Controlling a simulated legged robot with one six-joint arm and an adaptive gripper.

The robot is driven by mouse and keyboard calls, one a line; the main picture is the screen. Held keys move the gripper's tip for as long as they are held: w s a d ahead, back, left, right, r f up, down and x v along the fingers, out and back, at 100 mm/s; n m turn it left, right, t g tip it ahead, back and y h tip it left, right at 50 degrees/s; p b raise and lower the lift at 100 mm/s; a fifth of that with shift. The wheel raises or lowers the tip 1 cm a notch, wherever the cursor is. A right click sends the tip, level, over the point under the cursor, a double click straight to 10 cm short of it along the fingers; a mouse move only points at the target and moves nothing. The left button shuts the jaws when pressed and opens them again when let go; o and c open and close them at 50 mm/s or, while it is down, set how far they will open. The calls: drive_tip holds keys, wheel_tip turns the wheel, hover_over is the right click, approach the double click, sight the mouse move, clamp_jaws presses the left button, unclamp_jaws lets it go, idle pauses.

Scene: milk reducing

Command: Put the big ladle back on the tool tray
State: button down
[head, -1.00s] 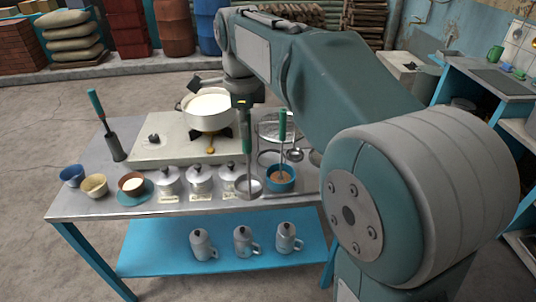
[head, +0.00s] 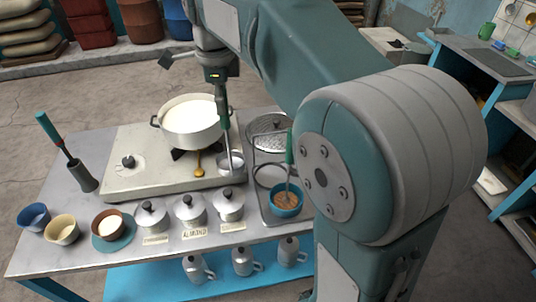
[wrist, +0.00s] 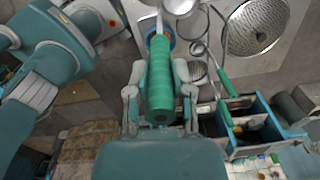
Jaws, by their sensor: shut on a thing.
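My gripper (head: 218,88) is shut on the green handle of the big ladle; the handle (wrist: 160,80) runs between the two fingers in the wrist view. I cannot tell whether the bowl touches anything. The tool tray (head: 264,212) lies right of the stove. It carries a round perforated skimmer (head: 268,126), a round metal piece (head: 270,176), and a blue bowl (head: 286,205) with another green-handled tool (head: 289,150) standing in it.
A pot of milk (head: 190,120) stands on the stove (head: 130,180), close left of the ladle. Lidded jars (head: 188,210) line the front, with cups (head: 62,229) and a green-handled tool in a dark holder (head: 80,174) at left. Mugs (head: 243,260) stand on the blue lower shelf.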

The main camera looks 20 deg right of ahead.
drive_tip(key=w+d+f, duration=0.2)
drive_tip(key=d+f, duration=1)
drive_tip(key=d, duration=0.1)
drive_tip(key=shift+f, duration=0.3)
drive_tip(key=c, duration=0.5)
unclamp_jaws()
